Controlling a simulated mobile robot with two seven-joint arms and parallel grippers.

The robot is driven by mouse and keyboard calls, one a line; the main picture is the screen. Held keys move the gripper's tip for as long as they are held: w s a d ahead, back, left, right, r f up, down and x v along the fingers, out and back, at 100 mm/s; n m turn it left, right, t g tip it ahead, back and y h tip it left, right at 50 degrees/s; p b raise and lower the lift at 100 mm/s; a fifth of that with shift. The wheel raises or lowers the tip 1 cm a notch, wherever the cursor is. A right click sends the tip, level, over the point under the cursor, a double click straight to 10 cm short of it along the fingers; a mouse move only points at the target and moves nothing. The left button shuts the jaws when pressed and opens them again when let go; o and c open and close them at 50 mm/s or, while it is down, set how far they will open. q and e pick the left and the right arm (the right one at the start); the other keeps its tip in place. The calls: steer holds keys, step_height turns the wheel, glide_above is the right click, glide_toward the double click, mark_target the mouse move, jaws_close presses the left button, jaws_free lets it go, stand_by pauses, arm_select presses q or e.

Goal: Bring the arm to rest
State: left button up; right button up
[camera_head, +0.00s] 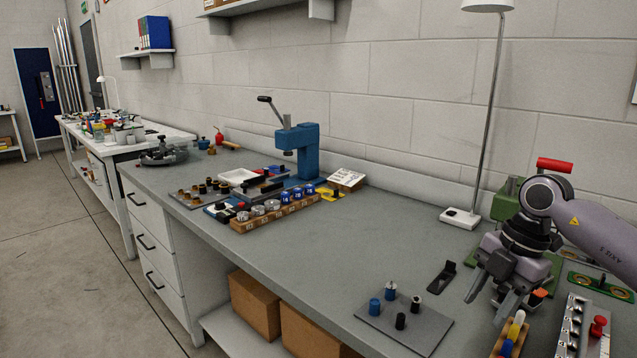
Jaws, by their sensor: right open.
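My right gripper (492,290) comes in from the right on a grey arm (590,220). It points down over the right part of the grey workbench (400,236). Its fingers are apart, with nothing seen between them. I cannot tell whether the gripper touches anything. My left gripper is not in view.
A dark plate (424,332) with several small cylinders lies left of the gripper. A black holder (441,276) and a lamp (461,217) stand nearby. A green device (508,200) is behind the arm. A blue press (300,150) stands farther left. The bench middle is clear.

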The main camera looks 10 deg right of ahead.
steer(key=s+a+f+t+y+p, duration=0.1)
steer(key=a+t+y, duration=0.1)
steer(key=a+y, duration=0.45)
steer(key=s+a+f+t+y, duration=0.15)
steer(key=a+y, duration=0.25)
steer(key=a, duration=0.6)
steer(key=s+a+t+y+p, duration=0.1)
steer(key=s+a+t+y, duration=0.1)
steer(key=a+y, duration=0.55)
steer(key=s+d+f+m+t+h, duration=0.2)
steer(key=d+f+m+t+h, duration=0.25)
steer(key=f+m+h, duration=0.35)
steer(key=s+d+f+m+t+h, duration=0.1)
steer(key=d+f+m+t+h, duration=0.2)
steer(key=f+m+t+h, duration=0.35)
steer(key=s+d+f+m+g+h+p, duration=0.1)
steer(key=s+d+f+m+g+h, duration=0.2)
steer(key=s+f, duration=0.6)
steer(key=s+m+g+h, duration=0.1)
steer(key=s+m+g, duration=0.1)
steer(key=g, duration=0.1)
steer(key=shift+s+f+m, duration=0.25)
steer(key=shift+s+m, duration=0.05)
steer(key=shift+m, duration=0.05)
